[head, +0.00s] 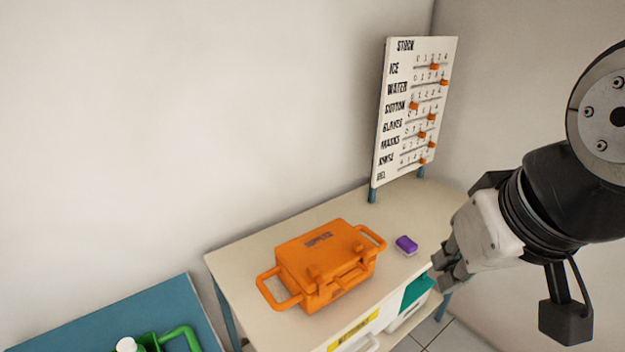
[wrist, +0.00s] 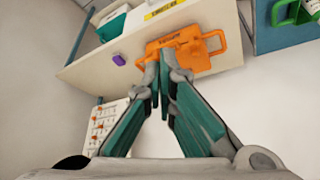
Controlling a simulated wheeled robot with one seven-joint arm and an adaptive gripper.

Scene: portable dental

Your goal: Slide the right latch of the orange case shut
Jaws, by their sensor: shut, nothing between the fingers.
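The orange case (head: 318,258) stands on the cream table, its lid down, with a loop handle at each end. Two latch-like blocks show on its front edge; the right one (head: 358,248) is small, and I cannot tell how far it is slid. My gripper (head: 446,270) is to the right of the case, apart from it, over the table's right end. In the wrist view the case (wrist: 197,48) lies beyond the fingertips (wrist: 160,72), which are together and empty and hide part of it.
A purple block (head: 406,244) lies right of the case. A stock board (head: 415,110) with orange sliders stands at the back right. A teal bin (head: 417,292) sits below the tabletop (head: 240,262). A green carrier (head: 180,338) is on a blue surface at lower left.

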